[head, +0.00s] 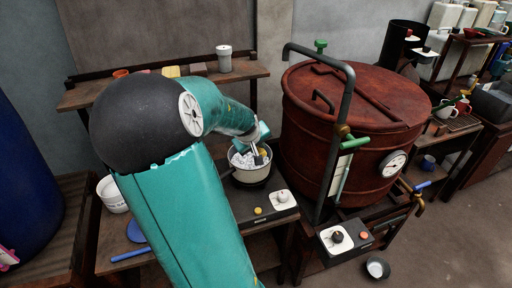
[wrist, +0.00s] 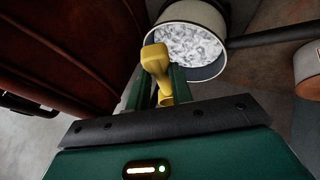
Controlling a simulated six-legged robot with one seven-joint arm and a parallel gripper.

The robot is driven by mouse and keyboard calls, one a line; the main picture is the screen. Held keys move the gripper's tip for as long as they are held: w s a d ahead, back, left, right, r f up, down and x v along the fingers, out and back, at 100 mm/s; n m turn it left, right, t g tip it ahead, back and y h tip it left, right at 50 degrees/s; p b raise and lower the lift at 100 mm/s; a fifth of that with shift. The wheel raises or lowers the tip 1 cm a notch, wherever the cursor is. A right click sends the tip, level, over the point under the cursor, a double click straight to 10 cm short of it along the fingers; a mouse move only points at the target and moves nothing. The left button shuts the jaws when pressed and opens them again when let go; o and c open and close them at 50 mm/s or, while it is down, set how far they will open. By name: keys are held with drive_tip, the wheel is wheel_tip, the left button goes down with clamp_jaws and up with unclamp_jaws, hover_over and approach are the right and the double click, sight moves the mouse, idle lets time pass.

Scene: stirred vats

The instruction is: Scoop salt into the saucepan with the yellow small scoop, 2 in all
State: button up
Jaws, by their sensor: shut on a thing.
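The saucepan (head: 250,178) stands on a hotplate and holds white lumps, which show clearly in the wrist view, where the pan (wrist: 215,74) is at top centre with its dark handle to the right. My gripper (wrist: 162,88) is shut on the yellow small scoop (wrist: 155,60). The scoop is at the near edge of the pan in the wrist view, its head overlapping the rim. In the head view my gripper (head: 257,150) is over the pan, and a little yellow of the scoop shows. I cannot tell whether the scoop holds salt. A white lettered tub (head: 112,195) stands left of my arm.
A large rusty red vat (head: 350,125) with pipes and a gauge stands close right of the pan. A shelf (head: 165,88) with small items is behind. A blue spoon-like tool (head: 130,255) lies at the bench's left front. A small cup (head: 377,268) is on the floor.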

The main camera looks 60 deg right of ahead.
drive_tip(key=shift+s+d+r+m+t+y, duration=0.1)
drive_tip(key=shift+s+d+m+t+y, duration=0.1)
drive_tip(key=shift+t+y, duration=0.35)
drive_tip(key=shift+s+d+r+m+t+y, duration=0.15)
drive_tip(key=shift+t+y, duration=0.2)
drive_tip(key=shift+y, duration=0.3)
drive_tip(key=shift+f+t+y, duration=0.1)
drive_tip(key=shift+t+y, duration=0.4)
drive_tip(key=shift+y, duration=0.1)
